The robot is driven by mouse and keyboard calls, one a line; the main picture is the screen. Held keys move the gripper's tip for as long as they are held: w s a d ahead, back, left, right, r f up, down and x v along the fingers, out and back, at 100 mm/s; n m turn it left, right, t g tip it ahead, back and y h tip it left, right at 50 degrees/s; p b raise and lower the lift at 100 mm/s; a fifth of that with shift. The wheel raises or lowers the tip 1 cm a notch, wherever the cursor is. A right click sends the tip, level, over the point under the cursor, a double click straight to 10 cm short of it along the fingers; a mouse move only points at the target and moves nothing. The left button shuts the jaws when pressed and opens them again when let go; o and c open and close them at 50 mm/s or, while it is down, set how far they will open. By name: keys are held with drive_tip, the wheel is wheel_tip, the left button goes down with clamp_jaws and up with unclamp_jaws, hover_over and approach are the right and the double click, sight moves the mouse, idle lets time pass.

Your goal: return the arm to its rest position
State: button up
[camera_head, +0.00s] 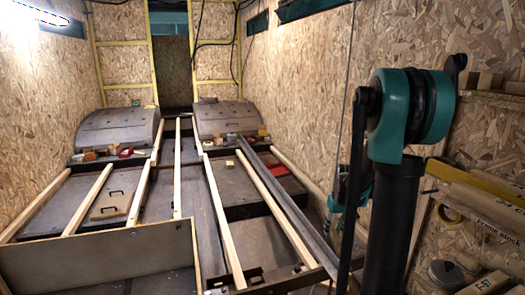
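My arm (415,110) stands at the right of the head view, with a large teal and black joint on top of a thick black link. A thinner black link (352,190) runs down from that joint to the bottom edge. More teal and dark parts of my arm show behind this thin link, low and near the right-hand wall. I cannot make out any gripper fingers there, so I cannot tell whether the gripper is open, shut or holding anything.
Two grey wheel arches (118,128) (226,118) flank a doorway. Pale wooden battens (178,165) cross the floor frame, with a plywood panel (100,256) at the front left. Small items lie before the arches. A shelf (485,200) with rolls and tins is close right of my arm.

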drive_tip(key=s+a+t, duration=0.1)
drive_tip(key=s+a, duration=0.3)
drive_tip(key=s, duration=0.7)
drive_tip(key=s+a+m+t, duration=0.1)
drive_tip(key=s+a, duration=0.3)
drive_tip(key=s, duration=0.7)
drive_tip(key=shift+s+f+m, duration=0.2)
drive_tip(key=shift+f+m, duration=0.1)
drive_tip(key=shift+f, duration=0.05)
